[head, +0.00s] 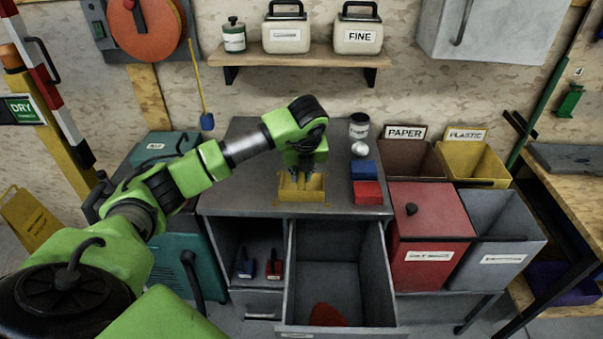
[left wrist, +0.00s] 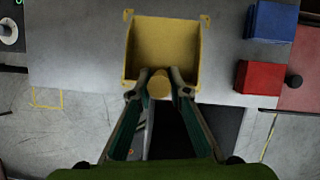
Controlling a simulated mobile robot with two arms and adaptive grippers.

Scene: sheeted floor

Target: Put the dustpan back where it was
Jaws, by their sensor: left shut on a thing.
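A yellow dustpan (head: 302,190) is at the front middle of the grey bench top (head: 240,185). It also shows in the left wrist view (left wrist: 163,48), its pan spread over the bench top and its short round handle toward me. My left gripper (head: 301,170) reaches down to it from above. In the left wrist view the two fingers (left wrist: 159,84) are shut on the handle, one on each side. I cannot tell whether the pan touches the bench top. Thin yellow marks (left wrist: 205,20) show at the pan's far corners. My right gripper is not in view.
A blue block (head: 363,169) and a red block (head: 367,193) stand right of the dustpan, with a white ball (head: 359,149) and a jar (head: 359,125) behind. An open drawer (head: 340,258) juts out below, a red piece inside. Lidded and open bins (head: 432,225) stand to the right.

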